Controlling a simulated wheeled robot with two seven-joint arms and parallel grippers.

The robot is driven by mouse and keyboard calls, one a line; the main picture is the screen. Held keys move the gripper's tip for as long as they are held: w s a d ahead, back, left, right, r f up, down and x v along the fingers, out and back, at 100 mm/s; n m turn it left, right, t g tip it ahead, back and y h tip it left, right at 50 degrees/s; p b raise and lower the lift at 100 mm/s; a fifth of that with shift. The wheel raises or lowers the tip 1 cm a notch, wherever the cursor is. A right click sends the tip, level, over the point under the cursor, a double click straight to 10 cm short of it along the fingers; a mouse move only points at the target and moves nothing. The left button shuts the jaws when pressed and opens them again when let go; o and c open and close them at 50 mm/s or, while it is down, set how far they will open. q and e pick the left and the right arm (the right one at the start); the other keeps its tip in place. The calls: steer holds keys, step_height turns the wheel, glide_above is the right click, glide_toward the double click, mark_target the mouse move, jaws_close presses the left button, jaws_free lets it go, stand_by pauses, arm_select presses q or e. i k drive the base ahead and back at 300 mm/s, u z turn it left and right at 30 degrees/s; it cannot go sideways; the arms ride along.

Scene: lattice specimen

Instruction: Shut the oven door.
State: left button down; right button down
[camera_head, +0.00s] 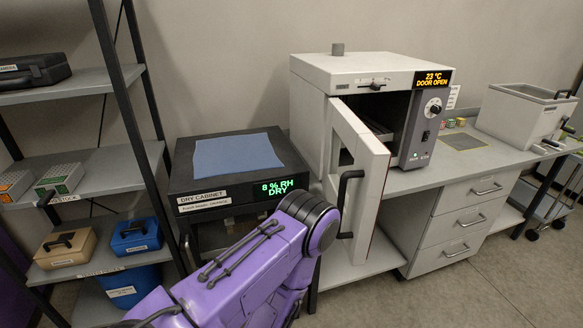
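The oven (345,72) is a white box on the grey bench with a dark control panel. Its display (433,78) reads "23 °C DOOR OPEN". The oven door (366,152) stands wide open, hinged at the oven's left side and swung out toward me. A black bar handle (345,205) is on the door's outer face. The dark oven inside shows to the right of the door. A purple arm of mine reaches up from the bottom, its rounded black and purple joint just left of the handle. Neither gripper shows in this view.
A black dry cabinet (182,160) with a blue sheet (238,155) on top stands left of the oven. A dark shelf rack (118,75) is at far left. A grey bath (522,115) sits on the bench (470,160) at right. Open floor lies at lower right.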

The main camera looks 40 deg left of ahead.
mark_target(359, 210)
steer(key=u, duration=1.05)
steer(key=i, duration=1)
steer(key=z, duration=0.05)
